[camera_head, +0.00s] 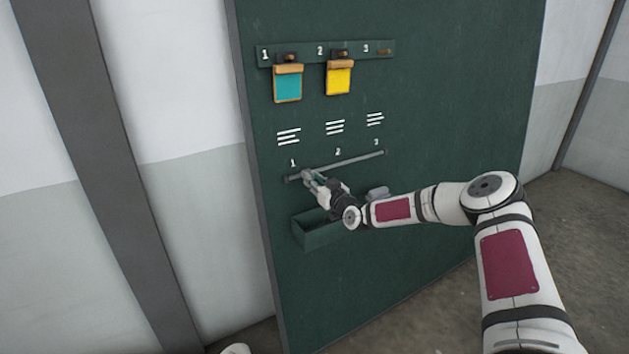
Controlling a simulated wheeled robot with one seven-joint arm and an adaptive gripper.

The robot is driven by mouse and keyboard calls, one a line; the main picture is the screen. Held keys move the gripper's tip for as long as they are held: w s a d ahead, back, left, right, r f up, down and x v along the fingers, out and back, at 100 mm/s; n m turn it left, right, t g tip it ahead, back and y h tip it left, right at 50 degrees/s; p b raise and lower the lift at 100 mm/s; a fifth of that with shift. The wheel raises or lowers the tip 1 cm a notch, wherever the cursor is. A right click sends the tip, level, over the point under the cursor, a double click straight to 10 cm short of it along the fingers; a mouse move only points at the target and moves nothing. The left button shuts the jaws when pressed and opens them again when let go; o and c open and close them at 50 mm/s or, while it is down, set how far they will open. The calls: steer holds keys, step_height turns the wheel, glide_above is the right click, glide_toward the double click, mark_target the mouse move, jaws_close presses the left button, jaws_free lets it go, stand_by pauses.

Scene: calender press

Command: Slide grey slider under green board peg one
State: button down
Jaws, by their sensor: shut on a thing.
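The green board (440,110) stands upright in front of me. Peg one (289,56) is at its upper left and has a teal tag (288,86) hanging on it. Lower down, a thin grey rail (350,162) runs under the painted numbers 1, 2 and 3. The small grey slider (306,174) is near the rail's left end, slightly right of the lower number 1. My gripper (310,178) is shut on the slider at the rail. The fingers hide part of the slider.
A yellow tag (339,78) hangs on peg two (341,53); peg three (384,51) is bare. An open green box (318,236) is fixed to the board below the rail, partly behind my gripper. A grey piece (378,192) shows behind my arm.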

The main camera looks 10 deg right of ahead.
steer(key=a, duration=0.2)
steer(key=s+a+p, duration=0.1)
steer(key=a, duration=0.1)
steer(key=shift+s+a+p, duration=0.2)
steer(key=shift+p, duration=0.1)
steer(key=c, duration=1.4)
jaws_free()
steer(key=shift+a, duration=0.1)
steer(key=shift+o, duration=0.2)
steer(key=v, duration=1.2)
